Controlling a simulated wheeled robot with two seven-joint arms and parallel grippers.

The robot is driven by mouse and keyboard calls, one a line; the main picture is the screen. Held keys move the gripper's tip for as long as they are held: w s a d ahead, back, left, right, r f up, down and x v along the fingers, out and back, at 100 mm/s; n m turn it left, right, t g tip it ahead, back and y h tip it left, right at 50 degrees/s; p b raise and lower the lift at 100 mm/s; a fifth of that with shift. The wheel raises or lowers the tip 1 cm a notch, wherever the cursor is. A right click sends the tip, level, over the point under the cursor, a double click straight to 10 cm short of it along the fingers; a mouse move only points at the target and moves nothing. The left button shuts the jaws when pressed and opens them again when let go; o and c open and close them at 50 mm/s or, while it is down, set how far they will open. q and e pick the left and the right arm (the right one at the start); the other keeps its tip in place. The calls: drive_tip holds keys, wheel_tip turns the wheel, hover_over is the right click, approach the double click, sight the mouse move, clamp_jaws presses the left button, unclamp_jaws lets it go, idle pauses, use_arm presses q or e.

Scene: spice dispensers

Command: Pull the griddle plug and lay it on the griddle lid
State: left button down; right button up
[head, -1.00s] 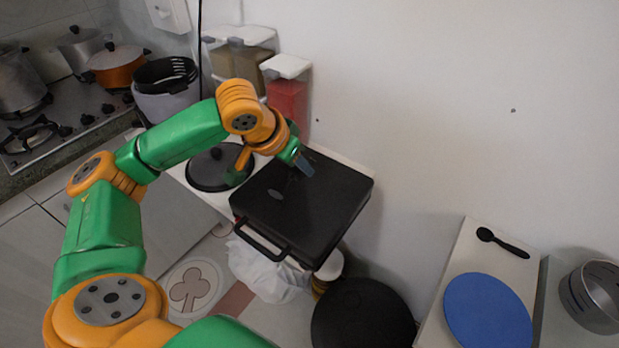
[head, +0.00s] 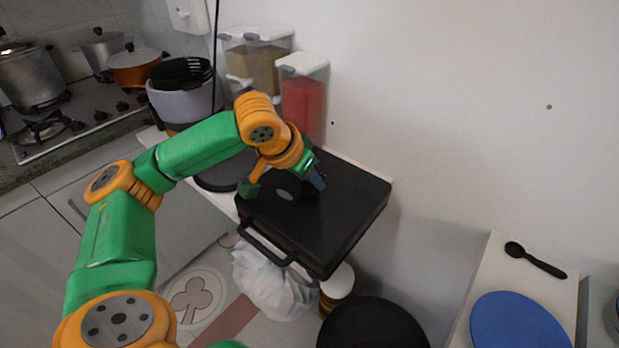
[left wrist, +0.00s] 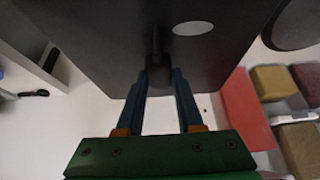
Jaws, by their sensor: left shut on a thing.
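The black griddle (head: 345,205) stands closed on the white counter against the wall, with its flat lid up and its handle toward the front. An oval grey mark shows on the lid. My left gripper (left wrist: 158,78) is over the rear part of the lid, fingers pointing down. It is shut on the small dark plug (left wrist: 157,74), which sits between the fingertips in the left wrist view. The plug is at or just above the lid; I cannot tell whether it touches. In the head view it is hard to make out against the black lid. My right gripper is not in view.
Spice dispensers (head: 302,105) stand behind the griddle by the wall. A black round lid (head: 218,178) lies left of it. A white bag (head: 272,285) and a black round pan (head: 372,325) are below its front. A blue disc (head: 518,322) and a black spoon (head: 535,260) are at right.

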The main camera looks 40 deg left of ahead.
use_arm(q)
drive_tip(key=shift+c, duration=2.3)
unclamp_jaws()
drive_tip(key=shift+r, duration=0.15)
drive_tip(key=v, duration=0.7)
drive_tip(key=shift+p, duration=0.3)
